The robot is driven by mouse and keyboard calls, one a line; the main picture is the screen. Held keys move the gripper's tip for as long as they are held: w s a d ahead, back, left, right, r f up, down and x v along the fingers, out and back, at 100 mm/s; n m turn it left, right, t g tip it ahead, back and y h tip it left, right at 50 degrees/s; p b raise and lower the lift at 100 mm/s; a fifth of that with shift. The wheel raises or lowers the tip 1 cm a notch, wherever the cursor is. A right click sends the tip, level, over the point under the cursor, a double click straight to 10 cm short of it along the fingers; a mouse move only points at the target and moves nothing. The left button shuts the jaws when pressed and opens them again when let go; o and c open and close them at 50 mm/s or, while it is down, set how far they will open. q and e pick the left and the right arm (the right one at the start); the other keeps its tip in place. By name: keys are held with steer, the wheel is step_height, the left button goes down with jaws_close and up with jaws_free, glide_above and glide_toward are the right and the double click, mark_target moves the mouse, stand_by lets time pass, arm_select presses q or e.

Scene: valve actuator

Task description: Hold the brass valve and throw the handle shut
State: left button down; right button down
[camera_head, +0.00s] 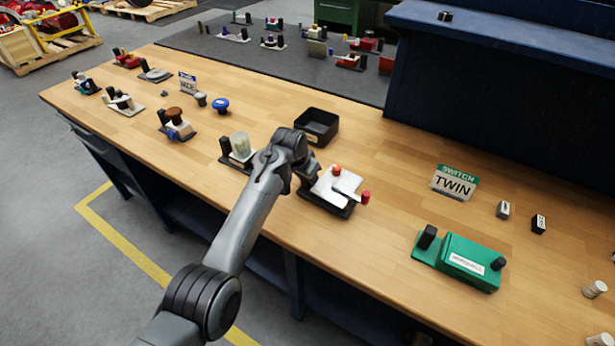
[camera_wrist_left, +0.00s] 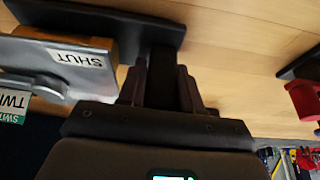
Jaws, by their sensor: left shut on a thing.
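The valve unit, with a silver plate (camera_head: 328,188) on a black base (camera_head: 326,204), stands on the bench at the middle. Two red-tipped parts, one at its back (camera_head: 337,170) and one at its right (camera_head: 366,197), stand on it. In the left wrist view a grey part bears a "SHUT" label (camera_wrist_left: 78,58), beside a brass-coloured block (camera_wrist_left: 130,32). My left gripper (camera_wrist_left: 160,82) is shut on the black post (camera_wrist_left: 163,62) on the base, beside that block. In the head view my left wrist hides the post and fingertips. My right gripper is not in view.
A black open tray (camera_head: 316,127) stands behind the valve. A "SWITCH TWIN" sign (camera_head: 454,183) and a green unit (camera_head: 465,263) are to the right. A unit with a clear cup (camera_head: 241,147) is close on the left. The wood between valve and green unit is clear.

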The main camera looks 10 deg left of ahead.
arm_select(q)
steer(key=shift+f, duration=0.45)
stand_by(0.8)
